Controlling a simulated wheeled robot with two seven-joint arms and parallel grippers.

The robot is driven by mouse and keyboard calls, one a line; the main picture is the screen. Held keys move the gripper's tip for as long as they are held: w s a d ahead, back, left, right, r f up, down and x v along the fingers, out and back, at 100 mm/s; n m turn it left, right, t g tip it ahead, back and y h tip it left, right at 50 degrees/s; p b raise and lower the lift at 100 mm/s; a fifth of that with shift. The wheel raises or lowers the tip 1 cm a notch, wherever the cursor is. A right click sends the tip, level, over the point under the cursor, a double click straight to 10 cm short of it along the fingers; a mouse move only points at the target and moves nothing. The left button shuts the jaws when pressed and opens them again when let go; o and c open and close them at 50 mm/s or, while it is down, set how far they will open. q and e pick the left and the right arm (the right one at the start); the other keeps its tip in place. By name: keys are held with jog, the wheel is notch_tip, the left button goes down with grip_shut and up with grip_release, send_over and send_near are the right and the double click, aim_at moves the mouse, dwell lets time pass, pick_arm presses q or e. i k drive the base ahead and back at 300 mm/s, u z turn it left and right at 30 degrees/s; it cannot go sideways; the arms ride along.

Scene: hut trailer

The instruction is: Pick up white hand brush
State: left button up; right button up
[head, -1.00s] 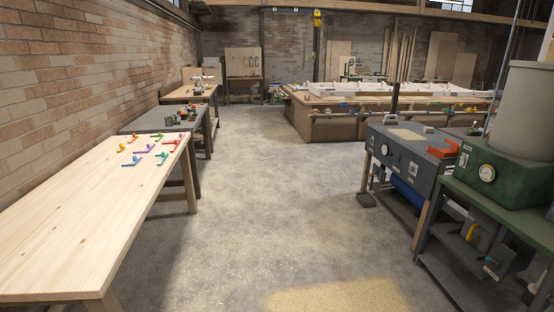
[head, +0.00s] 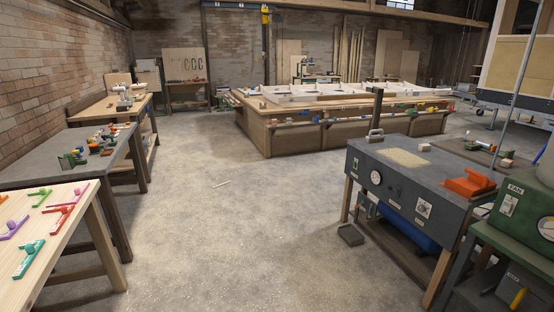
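I cannot make out a white hand brush for certain. A thin whitish strip (head: 221,183) lies on the concrete floor left of the middle. Neither of my grippers shows in the head view.
A pine table (head: 62,245) with colourful clamps is at the near left, a grey workbench (head: 30,165) behind it. A grey machine (head: 420,185) with an orange tool (head: 469,182) stands right. A large wooden bench (head: 345,140) is ahead. The middle floor is open.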

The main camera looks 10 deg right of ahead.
aim_at(370, 138)
jog(key=z, duration=0.4)
jog(key=i, duration=2.55)
jog(key=z, duration=1.1)
jog(key=i, duration=2.45)
jog(key=z, duration=0.45)
